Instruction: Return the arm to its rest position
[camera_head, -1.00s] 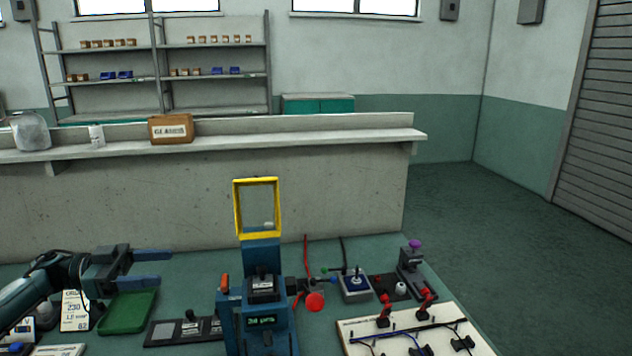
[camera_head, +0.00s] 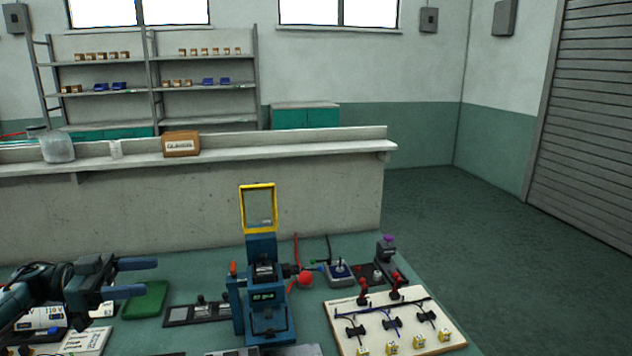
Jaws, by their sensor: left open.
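My left gripper (camera_head: 134,278) is in the lower left of the head view, its two blue fingers apart with nothing between them. It is above the bench, beside the green tray (camera_head: 146,300), and its arm comes in from the left edge. The blue press-like machine (camera_head: 262,300) with a yellow frame (camera_head: 258,186) stands to the right of the gripper, well apart from it. My right gripper does not show.
A pale board (camera_head: 380,345) with cables and red clamps lies at the right. A red knob (camera_head: 305,280) and a small joystick box (camera_head: 340,272) stand behind it. A concrete ledge (camera_head: 300,150) carries a brown box (camera_head: 181,143). Dark floor is clear at the right.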

